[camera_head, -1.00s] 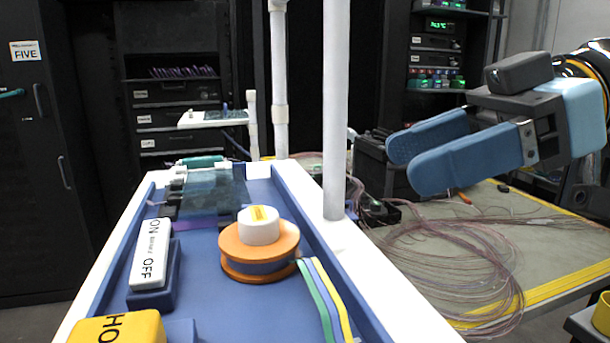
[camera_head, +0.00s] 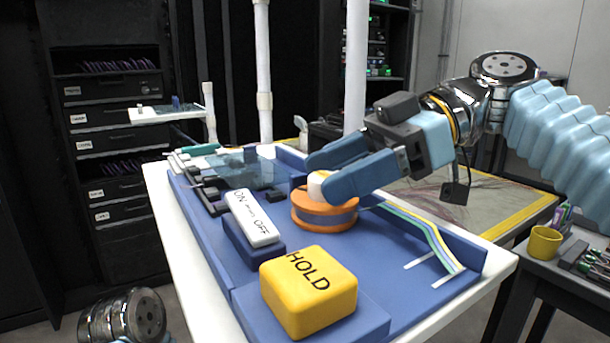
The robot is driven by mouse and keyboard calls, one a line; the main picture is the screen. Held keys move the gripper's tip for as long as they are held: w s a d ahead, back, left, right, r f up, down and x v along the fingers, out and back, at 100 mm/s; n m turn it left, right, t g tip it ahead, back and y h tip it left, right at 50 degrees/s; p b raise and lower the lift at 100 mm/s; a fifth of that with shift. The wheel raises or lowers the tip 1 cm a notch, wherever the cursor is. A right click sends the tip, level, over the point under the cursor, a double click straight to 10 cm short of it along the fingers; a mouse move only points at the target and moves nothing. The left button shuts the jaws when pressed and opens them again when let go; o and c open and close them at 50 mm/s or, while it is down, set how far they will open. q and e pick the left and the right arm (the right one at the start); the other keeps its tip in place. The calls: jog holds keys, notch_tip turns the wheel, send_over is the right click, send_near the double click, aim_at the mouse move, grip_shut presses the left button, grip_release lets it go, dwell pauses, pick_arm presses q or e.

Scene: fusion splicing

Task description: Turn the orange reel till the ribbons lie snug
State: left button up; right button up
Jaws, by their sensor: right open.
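The orange reel (camera_head: 324,217) lies flat on the blue work tray (camera_head: 395,290), with a blue band between its orange flanges. Its white hub (camera_head: 317,184) stands up at the centre. My right gripper (camera_head: 318,175) is open at the hub, one finger on the far side and one on the near side. The near finger hides part of the hub, and I cannot tell whether either finger touches it. The green, blue and yellow ribbons (camera_head: 432,237) run from the reel to the right and bow above the tray near its right end. My left gripper is out of view.
A yellow cup (camera_head: 544,242) stands on a side bench at the right.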

jog(key=c, duration=1)
jog(key=b, duration=0.1)
jog(key=m+t, duration=0.1)
jog(key=m+t+b, duration=0.1)
jog(key=shift+s+f+y+b, duration=0.25)
jog(key=shift+f+y+b, duration=0.05)
jog(key=shift+b, duration=0.05)
jog(key=shift+r+m+t, duration=0.2)
jog(key=shift+m+t, duration=0.4)
jog(key=shift+t, duration=0.3)
jog(key=shift+r, duration=0.1)
jog(key=o, duration=1)
